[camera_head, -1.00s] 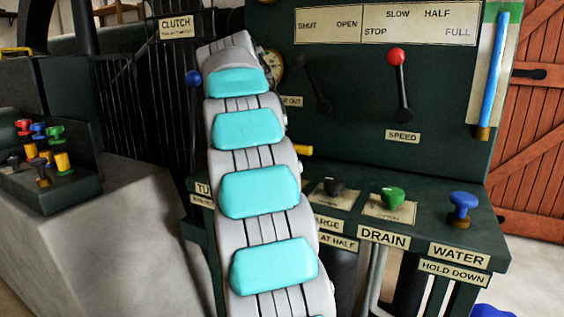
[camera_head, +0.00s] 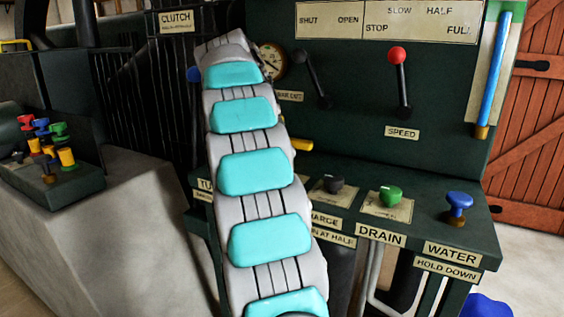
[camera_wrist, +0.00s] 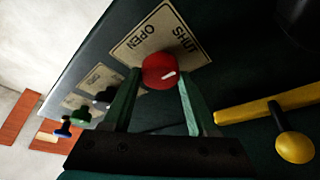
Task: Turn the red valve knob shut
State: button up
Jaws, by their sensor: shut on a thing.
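The red valve knob (camera_wrist: 158,66) shows in the wrist view, on a plate (camera_wrist: 143,48) lettered OPEN at left and SHUT at right. In the head view my arm hides the knob and the gripper.
A yellow lever (camera_wrist: 293,146) is close to the right finger in the wrist view. In the head view a green DRAIN knob (camera_head: 390,195), blue WATER knob (camera_head: 459,203), dark knob (camera_head: 333,183) and red-topped SPEED lever (camera_head: 398,55) stand right of my arm.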

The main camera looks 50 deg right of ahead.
jog(key=o, duration=1.4)
jog(key=shift+c, duration=0.2)
